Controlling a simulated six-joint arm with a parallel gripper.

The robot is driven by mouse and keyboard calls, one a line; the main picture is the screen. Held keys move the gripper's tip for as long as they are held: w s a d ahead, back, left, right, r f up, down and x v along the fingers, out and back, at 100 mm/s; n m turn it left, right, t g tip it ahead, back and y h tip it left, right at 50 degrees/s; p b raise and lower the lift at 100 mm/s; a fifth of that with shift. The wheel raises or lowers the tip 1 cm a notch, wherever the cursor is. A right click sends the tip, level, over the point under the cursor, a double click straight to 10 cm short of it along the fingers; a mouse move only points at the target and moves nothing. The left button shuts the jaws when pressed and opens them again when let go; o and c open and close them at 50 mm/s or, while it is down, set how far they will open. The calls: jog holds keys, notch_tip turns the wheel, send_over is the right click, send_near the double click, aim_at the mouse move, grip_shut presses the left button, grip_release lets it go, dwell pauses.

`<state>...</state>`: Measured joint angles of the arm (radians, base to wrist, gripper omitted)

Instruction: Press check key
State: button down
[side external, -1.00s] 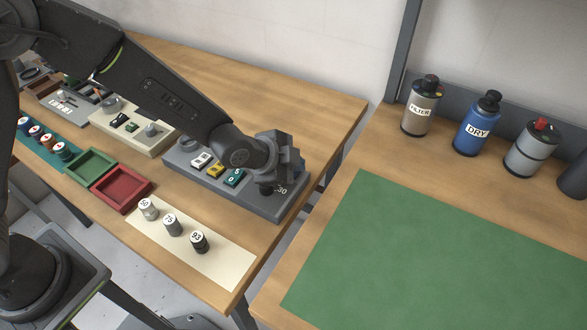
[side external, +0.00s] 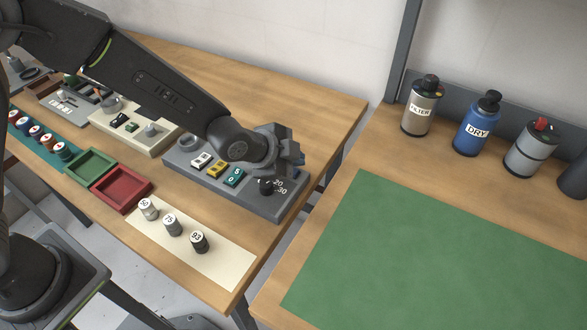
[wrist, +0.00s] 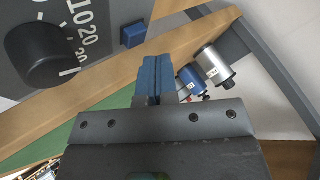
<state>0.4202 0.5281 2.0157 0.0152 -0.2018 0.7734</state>
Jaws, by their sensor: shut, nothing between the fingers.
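A grey control panel (side external: 185,178) lies on the wooden bench. It has a white key (side external: 201,160), a yellow key (side external: 215,168), a teal key (side external: 234,177) and a black knob (side external: 267,187) with a printed number scale. In the wrist view a blue square key (wrist: 134,33) sits near the panel's edge, beside the scale and knob (wrist: 45,56). No key wording for "check" is readable. My gripper (side external: 293,163) is over the panel's right end and hides part of it. Its blue fingers (wrist: 155,76) are together and empty, apart from the blue key in the wrist picture.
A red tray (side external: 123,190), a green tray (side external: 90,167) and a cream mat (side external: 225,260) with three numbered cylinders lie left and in front. Another bench at right holds a green mat (side external: 440,250) and several canisters, including a blue DRY one (side external: 477,125).

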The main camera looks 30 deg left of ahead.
jog(key=shift+r, duration=2.5)
jog(key=shift+a+r, duration=0.2)
jog(key=shift+r, duration=0.05)
jog(key=s+a+r+n+g+y, duration=0.1)
jog(key=s+a+r+n+y, duration=0.1)
jog(key=s+a+r+n, duration=0.5)
jog(key=s+a+r+n+g+y, duration=0.1)
jog(key=s+a+r+n, duration=0.2)
jog(key=s+a+r, duration=0.5)
jog(key=s+a+f+n, duration=0.2)
jog(key=s+a, duration=0.3)
jog(key=s, duration=0.4)
jog(key=shift+s+f+n+g+y, duration=0.15)
jog(key=shift+f+n+g+y, duration=0.2)
jog(key=shift+n, duration=0.55)
